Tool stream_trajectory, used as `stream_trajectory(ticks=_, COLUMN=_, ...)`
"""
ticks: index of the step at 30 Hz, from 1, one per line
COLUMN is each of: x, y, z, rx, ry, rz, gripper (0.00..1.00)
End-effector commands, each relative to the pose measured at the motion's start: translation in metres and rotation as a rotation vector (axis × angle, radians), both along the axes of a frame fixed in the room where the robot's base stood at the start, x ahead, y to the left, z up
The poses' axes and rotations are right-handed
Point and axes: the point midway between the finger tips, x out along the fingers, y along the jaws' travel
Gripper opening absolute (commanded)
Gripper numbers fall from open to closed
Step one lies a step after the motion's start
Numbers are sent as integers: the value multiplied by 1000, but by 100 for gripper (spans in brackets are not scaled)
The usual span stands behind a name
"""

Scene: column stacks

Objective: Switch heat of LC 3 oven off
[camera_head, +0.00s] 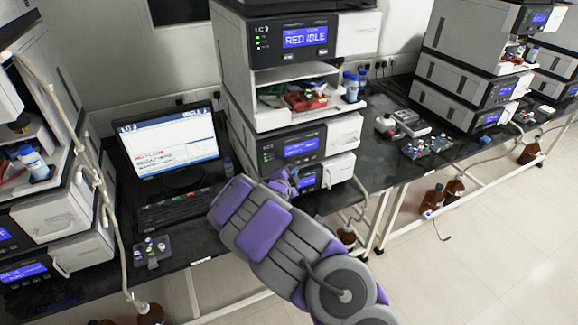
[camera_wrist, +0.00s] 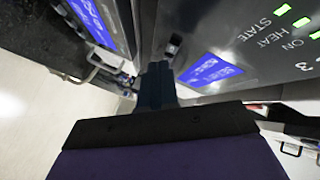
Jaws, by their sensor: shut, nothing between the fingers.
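The middle stack stands beside the monitor in the head view; its top module (camera_head: 290,40) carries an "LC 3"-like label and a lit blue display. A lower module (camera_head: 300,147) has a blue display and small green lights. In the wrist view, a grey panel (camera_wrist: 255,50) shows the words STATE, HEAT and ON, a "3", several lit green lights and a blue display (camera_wrist: 208,70). My gripper (camera_head: 284,183) is in front of the stack's lower modules. In the wrist view my gripper (camera_wrist: 157,80) is shut and empty, close to the panel; contact cannot be told.
A monitor (camera_head: 168,140) and keyboard (camera_head: 172,208) stand left of the stack. Another stack (camera_head: 85,235) is at the far left, and more stacks (camera_head: 460,80) are at the right. Brown bottles (camera_head: 432,197) stand low under the right bench.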

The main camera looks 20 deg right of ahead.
Motion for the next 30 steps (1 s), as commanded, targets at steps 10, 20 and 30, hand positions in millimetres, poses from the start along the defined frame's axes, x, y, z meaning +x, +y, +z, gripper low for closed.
stream_trajectory(ticks=10, x=6, y=0, z=1, rx=0, ry=1, rz=-1, gripper=0)
stream_trajectory(ticks=20, x=7, y=0, z=1, rx=1, ry=1, rz=0, gripper=0)
stream_trajectory(ticks=30, x=10, y=0, z=1, rx=1, ry=1, rz=0, gripper=0)
